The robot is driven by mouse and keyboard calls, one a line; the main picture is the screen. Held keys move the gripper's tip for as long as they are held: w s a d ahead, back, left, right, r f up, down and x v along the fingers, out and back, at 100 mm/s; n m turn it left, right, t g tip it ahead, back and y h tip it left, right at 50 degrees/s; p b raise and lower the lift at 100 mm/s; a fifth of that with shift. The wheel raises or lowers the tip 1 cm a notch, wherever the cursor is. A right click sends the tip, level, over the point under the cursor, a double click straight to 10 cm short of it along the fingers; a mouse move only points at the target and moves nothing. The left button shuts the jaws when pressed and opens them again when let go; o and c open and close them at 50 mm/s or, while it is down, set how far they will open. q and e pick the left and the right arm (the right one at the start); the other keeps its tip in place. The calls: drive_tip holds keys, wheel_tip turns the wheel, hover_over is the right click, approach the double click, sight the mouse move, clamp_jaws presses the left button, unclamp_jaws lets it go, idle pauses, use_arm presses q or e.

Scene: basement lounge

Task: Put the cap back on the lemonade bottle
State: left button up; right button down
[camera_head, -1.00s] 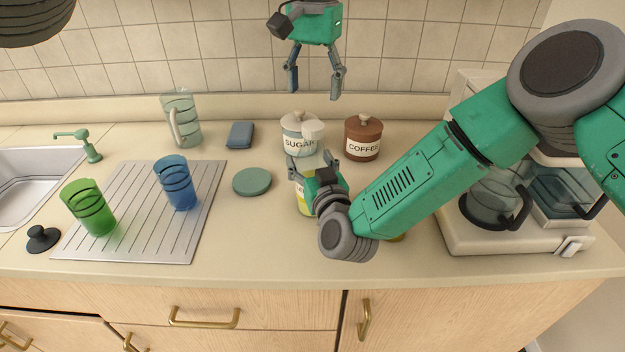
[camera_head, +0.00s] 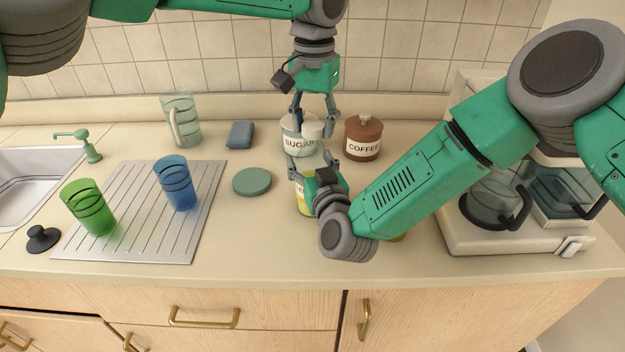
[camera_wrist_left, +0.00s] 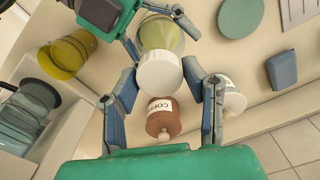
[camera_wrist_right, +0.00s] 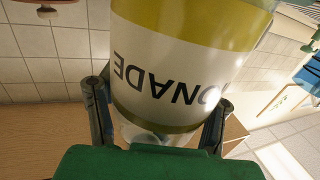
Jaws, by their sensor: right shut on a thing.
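The lemonade bottle (camera_head: 304,207), pale with yellow bands, stands upright on the counter, largely hidden by my right arm. My right gripper (camera_head: 314,170) is shut around it; the right wrist view shows its upside-down label (camera_wrist_right: 170,80) between the fingers. The white cap (camera_head: 313,130) is at the bottle's top, and in the left wrist view the cap (camera_wrist_left: 160,73) covers the mouth. I cannot tell whether it is seated. My left gripper (camera_head: 314,117) points down from above, open, with its fingers either side of the cap.
The sugar jar (camera_head: 292,141) is close behind the bottle and the coffee jar (camera_head: 362,140) is to the right. A green disc (camera_head: 252,182), blue cup (camera_head: 176,185) and green cup (camera_head: 88,208) are left. A coffee maker (camera_head: 500,230) stands right.

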use_arm(q)
drive_tip(key=c, duration=0.5)
drive_tip(key=o, duration=1.4)
wheel_tip(320, 180, up, 12)
drive_tip(key=shift+w+d+r, duration=0.1)
drive_tip(key=shift+w+d, duration=0.05)
